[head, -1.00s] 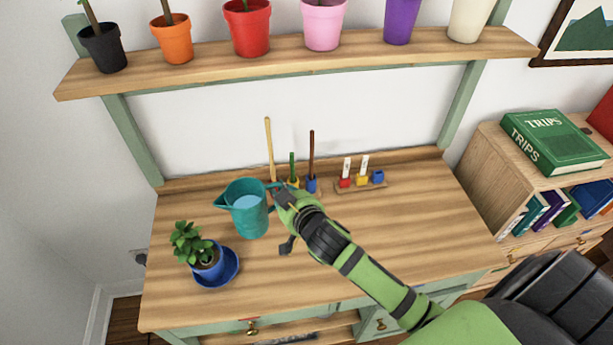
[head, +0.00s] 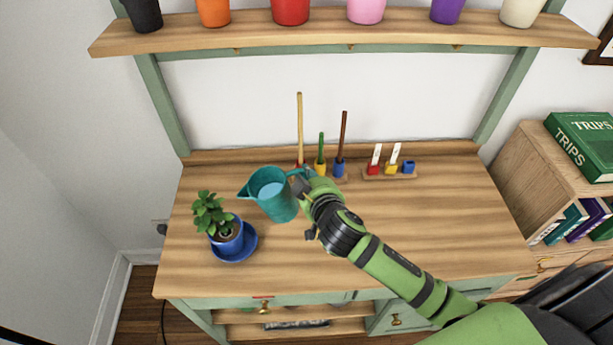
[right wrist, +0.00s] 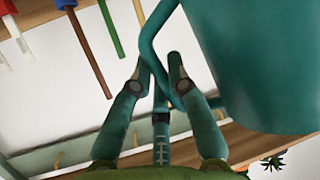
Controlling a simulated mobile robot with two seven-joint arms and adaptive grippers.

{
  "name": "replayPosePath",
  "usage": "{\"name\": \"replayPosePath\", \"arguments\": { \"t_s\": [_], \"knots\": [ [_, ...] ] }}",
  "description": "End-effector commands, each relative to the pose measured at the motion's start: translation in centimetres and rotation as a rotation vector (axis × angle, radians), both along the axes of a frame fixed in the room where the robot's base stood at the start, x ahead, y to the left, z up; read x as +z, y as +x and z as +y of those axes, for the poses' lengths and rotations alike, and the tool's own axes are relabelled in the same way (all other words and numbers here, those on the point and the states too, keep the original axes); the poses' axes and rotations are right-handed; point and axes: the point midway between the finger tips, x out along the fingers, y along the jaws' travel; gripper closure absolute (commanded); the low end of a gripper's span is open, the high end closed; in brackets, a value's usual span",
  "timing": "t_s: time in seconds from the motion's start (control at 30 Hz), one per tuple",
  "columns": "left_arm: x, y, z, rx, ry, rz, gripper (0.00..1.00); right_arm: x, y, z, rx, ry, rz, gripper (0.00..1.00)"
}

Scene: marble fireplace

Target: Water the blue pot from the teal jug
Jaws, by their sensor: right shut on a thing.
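The teal jug (head: 275,203) holds pale blue water and leans slightly left, its spout pointing toward the potted plant. My right gripper (head: 303,181) is shut on the jug's handle, on the jug's right side. In the right wrist view the fingers (right wrist: 155,78) close around the handle (right wrist: 151,45), beside the jug's wall (right wrist: 255,65). The blue pot (head: 230,240) holds a leafy green plant and stands on a blue saucer (head: 250,246) at the desk's left, left of and nearer than the jug. I cannot tell the jug's exact height above the desk. My left gripper is out of view.
Upright sticks in small coloured holders (head: 320,165) stand close behind the jug and gripper. More coloured blocks (head: 391,168) stand to their right. A shelf (head: 340,32) with several coloured pots overhangs the desk's back. The desk's right half (head: 450,220) is clear.

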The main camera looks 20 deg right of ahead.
Motion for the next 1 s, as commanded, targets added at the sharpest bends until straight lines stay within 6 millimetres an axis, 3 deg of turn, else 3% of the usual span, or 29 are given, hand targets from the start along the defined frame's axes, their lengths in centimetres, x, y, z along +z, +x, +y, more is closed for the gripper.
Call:
{"name": "replayPosePath", "arguments": {
  "t_s": [0.03, 0.33, 0.4, 0.5, 0.53, 0.63, 0.7, 0.87, 1.0],
  "knots": [
    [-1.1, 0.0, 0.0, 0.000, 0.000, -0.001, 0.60, -0.8, 0.2, 0.1, 0.000, -0.010, -0.010, 1.00],
    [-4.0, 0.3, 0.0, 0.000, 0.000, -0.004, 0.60, -3.5, 0.1, 1.0, 0.001, -0.095, -0.012, 1.00],
    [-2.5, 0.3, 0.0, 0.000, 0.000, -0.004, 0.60, -1.6, 0.2, 1.1, 0.002, -0.160, -0.019, 1.00],
    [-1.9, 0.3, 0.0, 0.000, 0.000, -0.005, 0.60, -0.7, 0.2, 1.4, 0.001, -0.245, -0.022, 1.00],
    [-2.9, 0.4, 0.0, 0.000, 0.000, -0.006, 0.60, -1.9, 0.1, 1.6, 0.002, -0.255, -0.018, 1.00],
    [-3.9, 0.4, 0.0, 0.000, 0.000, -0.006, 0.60, -2.8, 0.1, 2.2, 0.000, -0.303, -0.020, 1.00],
    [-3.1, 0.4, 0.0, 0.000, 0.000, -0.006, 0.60, -1.6, 0.1, 2.9, 0.002, -0.367, -0.027, 1.00],
    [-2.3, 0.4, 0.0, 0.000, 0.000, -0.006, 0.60, -0.7, 0.0, 4.2, -0.001, -0.469, -0.026, 1.00],
    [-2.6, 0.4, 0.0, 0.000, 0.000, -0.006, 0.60, -1.0, 0.0, 4.1, -0.002, -0.482, -0.026, 1.00]
  ]
}}
